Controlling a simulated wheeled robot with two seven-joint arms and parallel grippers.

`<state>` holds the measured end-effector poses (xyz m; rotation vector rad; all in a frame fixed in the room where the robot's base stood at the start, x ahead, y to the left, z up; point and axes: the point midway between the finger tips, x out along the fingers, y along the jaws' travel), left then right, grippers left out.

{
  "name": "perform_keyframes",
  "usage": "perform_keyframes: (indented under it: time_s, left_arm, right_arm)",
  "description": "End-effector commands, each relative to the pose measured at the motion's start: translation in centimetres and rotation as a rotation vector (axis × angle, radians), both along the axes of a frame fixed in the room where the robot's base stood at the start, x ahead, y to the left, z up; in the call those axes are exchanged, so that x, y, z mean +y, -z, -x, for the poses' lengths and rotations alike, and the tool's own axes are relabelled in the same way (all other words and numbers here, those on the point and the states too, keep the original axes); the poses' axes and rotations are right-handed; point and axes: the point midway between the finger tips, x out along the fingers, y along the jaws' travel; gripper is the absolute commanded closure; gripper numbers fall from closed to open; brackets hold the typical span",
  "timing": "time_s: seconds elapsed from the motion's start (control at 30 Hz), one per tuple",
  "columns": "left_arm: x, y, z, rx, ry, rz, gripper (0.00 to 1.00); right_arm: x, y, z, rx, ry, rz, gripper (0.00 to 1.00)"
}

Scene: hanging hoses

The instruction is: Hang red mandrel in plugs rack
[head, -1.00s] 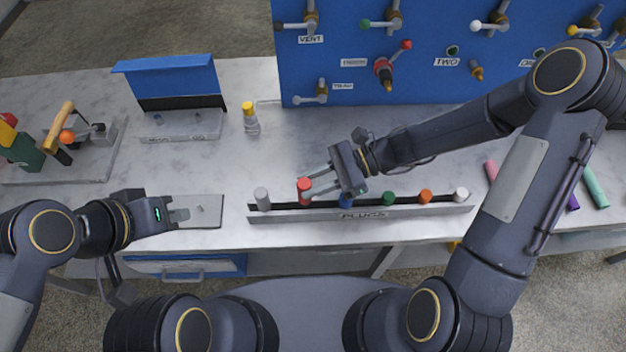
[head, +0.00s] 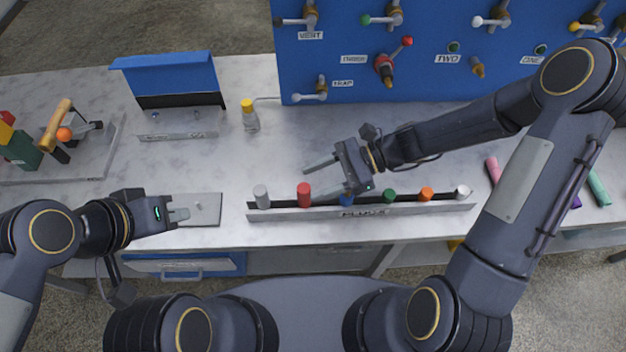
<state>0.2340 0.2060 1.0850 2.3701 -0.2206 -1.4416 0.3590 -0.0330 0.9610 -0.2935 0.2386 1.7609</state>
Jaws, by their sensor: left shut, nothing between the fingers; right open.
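The red mandrel (head: 304,194) stands upright in the plugs rack (head: 300,213), second from the left, just right of a grey plug (head: 262,196). The rack is a long low grey bar with a dark slot and a PLUGS label. My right gripper (head: 322,178) is open and empty, its fingers spread just above and to the right of the red mandrel. A blue plug (head: 346,199) is partly hidden below that gripper. My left gripper (head: 182,214) is shut and empty over a grey plate (head: 205,208) to the left of the rack.
Green (head: 389,195), orange (head: 426,194) and white (head: 462,191) plugs stand in the rack's right half. A yellow-capped bottle (head: 249,115) stands behind. A blue panel (head: 430,60) with valves rises at the back. Loose coloured cylinders lie at the right. The counter behind the rack is mostly clear.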

Motion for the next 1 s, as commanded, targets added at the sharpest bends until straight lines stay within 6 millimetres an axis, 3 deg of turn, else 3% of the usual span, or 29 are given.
perform_keyframes:
  time_s: [0.2,0.4,1.0]
  left_arm:
    - [0.0,0.7,0.0,0.000,0.000,0.000,1.00]
    - [0.0,0.9,0.0,0.000,0.000,0.000,1.00]
    - [0.0,0.9,0.0,0.000,0.000,0.000,1.00]
  right_arm:
    - [-3.7,-1.1,-0.8,-0.004,0.004,0.003,0.48]
    - [-5.6,-1.9,-1.2,-0.002,0.000,0.001,0.48]
    - [-5.8,-2.1,-1.2,-0.002,-0.001,0.001,0.48]
